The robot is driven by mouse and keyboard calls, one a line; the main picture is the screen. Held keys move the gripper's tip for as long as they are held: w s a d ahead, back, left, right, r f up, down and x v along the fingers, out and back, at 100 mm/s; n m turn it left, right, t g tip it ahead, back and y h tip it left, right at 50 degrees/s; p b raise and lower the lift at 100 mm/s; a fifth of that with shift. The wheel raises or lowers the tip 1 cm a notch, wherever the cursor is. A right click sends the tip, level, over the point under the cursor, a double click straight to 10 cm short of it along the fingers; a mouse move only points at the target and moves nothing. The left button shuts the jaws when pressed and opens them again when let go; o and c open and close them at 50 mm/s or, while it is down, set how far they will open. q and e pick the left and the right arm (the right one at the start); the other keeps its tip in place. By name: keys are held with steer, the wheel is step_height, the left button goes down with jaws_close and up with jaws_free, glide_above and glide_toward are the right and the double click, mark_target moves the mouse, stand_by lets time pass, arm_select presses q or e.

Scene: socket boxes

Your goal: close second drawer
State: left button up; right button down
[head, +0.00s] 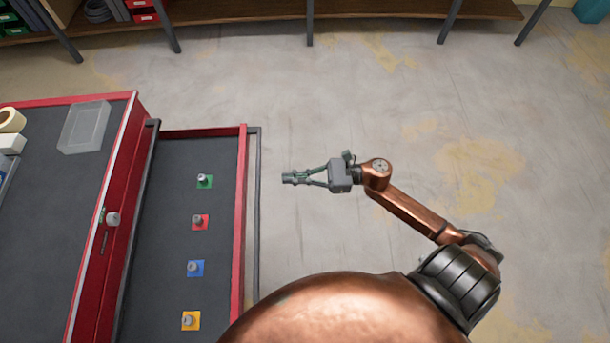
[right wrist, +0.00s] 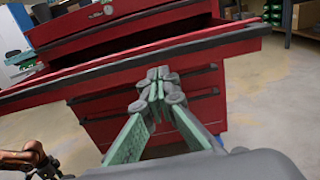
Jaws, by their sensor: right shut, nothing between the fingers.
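A red tool cabinet (head: 118,190) stands on the left of the head view, with a drawer (head: 178,155) pulled out to the right. The open drawer holds several sockets, each on a coloured square. My right gripper (head: 290,178) is shut and empty, to the right of the drawer's front edge with a gap between them. In the right wrist view my right gripper (right wrist: 158,82) shows in front of the drawer's dark front handle bar (right wrist: 215,44). Other closed red drawers (right wrist: 190,83) show below it. My left gripper is not in view.
The cabinet top carries a clear plastic box (head: 84,127) and a tape roll (head: 11,120). A wooden shelf (head: 390,12) on metal legs runs along the back. The floor (head: 400,120) right of the drawer is clear around my right arm.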

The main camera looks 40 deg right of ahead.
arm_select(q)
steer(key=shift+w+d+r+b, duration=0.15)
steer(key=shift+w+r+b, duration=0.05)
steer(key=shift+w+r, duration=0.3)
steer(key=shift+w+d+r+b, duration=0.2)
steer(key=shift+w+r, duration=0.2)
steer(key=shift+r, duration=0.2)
arm_select(e)
steer(key=shift+x, duration=2.85)
